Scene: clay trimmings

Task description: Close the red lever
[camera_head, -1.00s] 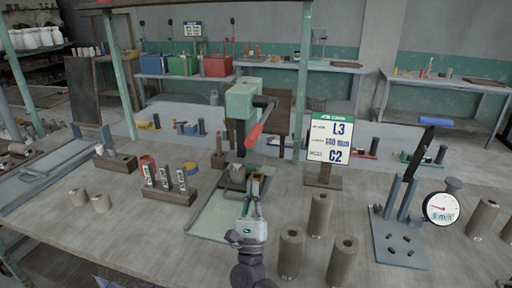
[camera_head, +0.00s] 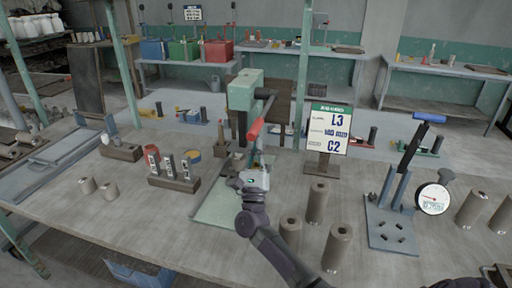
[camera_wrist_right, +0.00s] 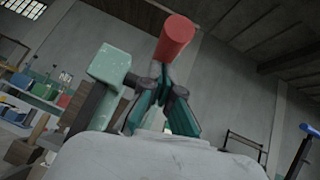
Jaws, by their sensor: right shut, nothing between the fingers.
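The red lever (camera_head: 255,130) is the red-gripped handle on the green press (camera_head: 243,92) at the middle of the table. It slants down toward me from the press head. My right gripper (camera_head: 258,163) is just below the lever's red end, with its fingers pointing up, shut and empty. In the right wrist view, the fingertips (camera_wrist_right: 160,78) come together close below the red grip (camera_wrist_right: 174,38); I cannot tell whether they touch it. My gripper hides part of the press base. My left gripper is not in view.
A sign (camera_head: 329,130) stands right of the press, with several clay cylinders (camera_head: 317,203) in front of it. A gauge stand (camera_head: 391,225) is farther right. A block with labelled posts (camera_head: 174,184) stands left.

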